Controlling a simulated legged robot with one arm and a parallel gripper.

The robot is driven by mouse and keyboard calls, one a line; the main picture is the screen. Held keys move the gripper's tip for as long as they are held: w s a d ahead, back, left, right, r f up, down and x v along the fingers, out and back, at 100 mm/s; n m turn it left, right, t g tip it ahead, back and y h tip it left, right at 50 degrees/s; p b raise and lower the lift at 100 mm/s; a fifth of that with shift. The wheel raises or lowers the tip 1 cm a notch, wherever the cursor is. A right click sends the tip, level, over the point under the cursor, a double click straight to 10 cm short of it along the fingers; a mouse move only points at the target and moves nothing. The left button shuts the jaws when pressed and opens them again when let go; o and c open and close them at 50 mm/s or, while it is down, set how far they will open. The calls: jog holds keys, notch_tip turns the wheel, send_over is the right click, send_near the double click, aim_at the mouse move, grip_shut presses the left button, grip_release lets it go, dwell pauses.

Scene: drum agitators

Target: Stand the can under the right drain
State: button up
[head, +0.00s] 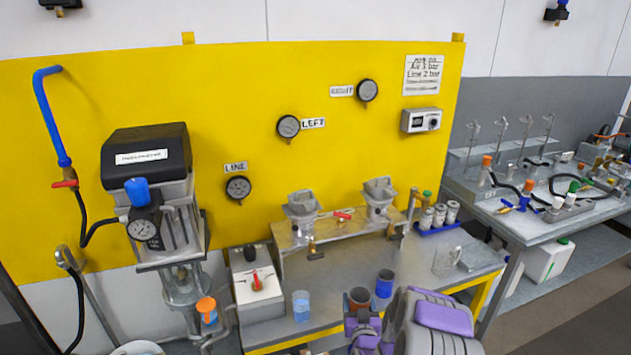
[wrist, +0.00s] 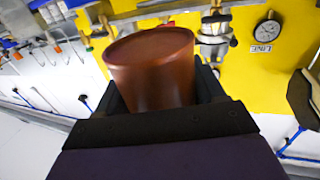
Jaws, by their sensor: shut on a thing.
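My gripper (head: 360,316) is shut on a brown can (head: 358,297), held upright or nearly so in front of the bench. In the wrist view the can (wrist: 152,70) fills the space between the two dark fingers. The right drain (head: 394,232) is a tap under the right funnel (head: 379,195), behind and to the right of the can. The left drain (head: 315,250) hangs under the left funnel (head: 302,208). The can is apart from both drains. Its base is hidden by my gripper.
A dark blue can (head: 384,284) stands on the bench (head: 345,318) close to the held can. A cup with blue liquid (head: 301,306) stands to the left. A clear glass jug (head: 444,261) and a blue tray (head: 437,229) of small cans are to the right.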

jog(key=s+r, duration=0.3)
jog(key=r, duration=1)
jog(key=shift+s+r, duration=0.3)
